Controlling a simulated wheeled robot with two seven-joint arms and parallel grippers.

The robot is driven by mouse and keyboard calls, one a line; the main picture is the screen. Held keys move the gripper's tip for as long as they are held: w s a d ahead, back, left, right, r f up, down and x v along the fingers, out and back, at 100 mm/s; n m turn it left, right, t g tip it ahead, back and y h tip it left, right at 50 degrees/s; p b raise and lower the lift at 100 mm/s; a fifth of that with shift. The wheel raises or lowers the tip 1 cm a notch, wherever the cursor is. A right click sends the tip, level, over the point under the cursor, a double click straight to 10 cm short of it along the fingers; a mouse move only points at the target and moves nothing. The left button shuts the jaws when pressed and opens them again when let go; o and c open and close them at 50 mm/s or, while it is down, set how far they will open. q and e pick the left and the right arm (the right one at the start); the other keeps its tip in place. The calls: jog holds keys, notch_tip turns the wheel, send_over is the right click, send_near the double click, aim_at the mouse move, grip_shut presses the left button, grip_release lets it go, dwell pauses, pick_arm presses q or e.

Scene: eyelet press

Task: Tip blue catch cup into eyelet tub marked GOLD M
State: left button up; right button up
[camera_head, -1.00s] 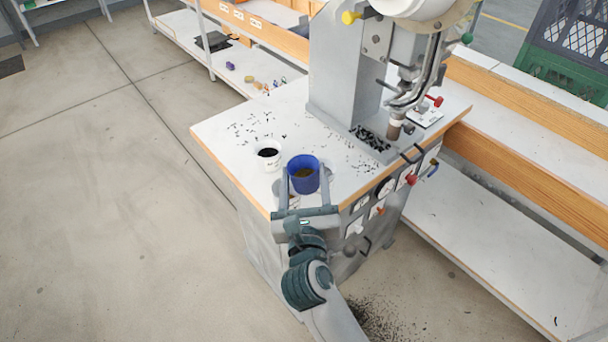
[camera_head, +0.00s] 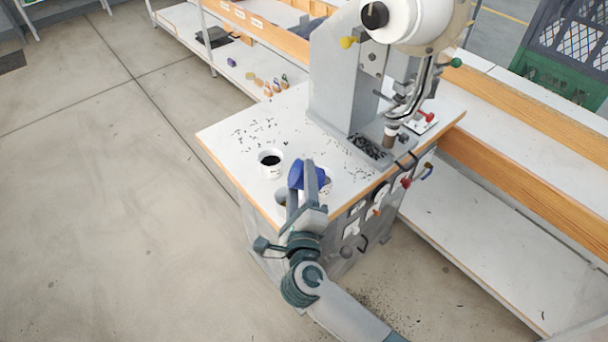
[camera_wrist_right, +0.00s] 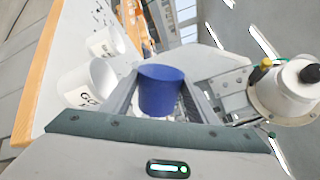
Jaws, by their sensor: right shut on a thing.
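My right gripper (camera_head: 301,184) is shut on the blue catch cup (camera_head: 297,174), above the front corner of the press table. The cup is tilted, its mouth turned away from the head camera, so its contents are hidden there. In the right wrist view the cup (camera_wrist_right: 160,92) sits between the two fingers. A white tub with dark lettering starting "GO" (camera_wrist_right: 90,84) stands just left of the cup in that view; the rest of its label is hard to read. In the head view that tub is mostly hidden behind the gripper. My left gripper is out of view.
A second white tub with black contents (camera_head: 270,164) stands close by on the table (camera_head: 228,136). The grey press (camera_head: 340,75) rises behind. Loose dark eyelets lie scattered on the table top. Dark bits also lie on the floor (camera_head: 375,310).

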jog(key=n, duration=0.1)
jog(key=r+n+p, duration=0.1)
jog(key=shift+a+r+n+p, duration=0.1)
jog(key=shift+a+n+p, duration=0.2)
jog(key=n+p, duration=0.1)
jog(key=p, duration=0.1)
jog(key=a+n+p, duration=0.1)
jog(key=n+p, duration=0.1)
jog(key=p, duration=0.1)
jog(key=shift+a+n+p, duration=0.3)
jog(key=shift+n+p, duration=0.6)
jog(key=shift+p, duration=0.05)
jog(key=s+d+b, duration=0.5)
jog(key=d+b, duration=0.2)
jog(key=d, duration=0.2)
jog(key=s+d+y+b, duration=0.1)
jog(key=s+d+b, duration=0.5)
jog(key=d, duration=0.4)
jog(key=shift+s+d+f+n+b, duration=0.2)
jog(key=shift+s+n+b, duration=0.1)
jog(key=shift+b, duration=0.35)
